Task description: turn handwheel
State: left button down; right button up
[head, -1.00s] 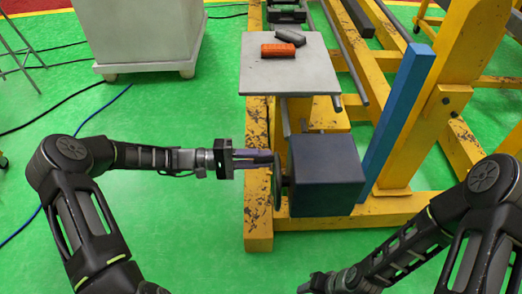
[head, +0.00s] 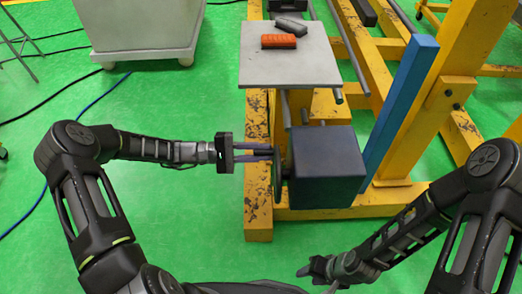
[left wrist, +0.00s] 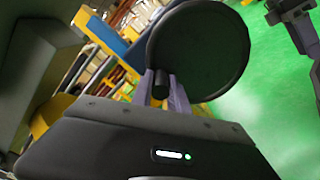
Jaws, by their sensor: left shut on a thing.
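The handwheel (head: 277,178) is a dark disc seen nearly edge-on at the left side of a dark blue-grey box (head: 328,166). In the left wrist view the handwheel (left wrist: 205,48) shows its round face, with a short dark handle (left wrist: 161,84) near its rim. My left gripper (head: 270,152) reaches in from the left at the wheel's upper part. In the left wrist view its fingers (left wrist: 161,92) are shut on the handle, one on each side. My right gripper (head: 312,269) is low in front of the box, away from the wheel; its finger gap is unclear.
The box sits at a worn yellow frame (head: 259,212) with a blue post (head: 402,112) at its right. Green floor is free left of the wheel.

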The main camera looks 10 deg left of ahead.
pick_arm(q)
jog(key=c, duration=1.3)
grip_release()
jog(key=v, duration=0.7)
jog(key=shift+a, duration=0.4)
jog(key=shift+s, duration=0.1)
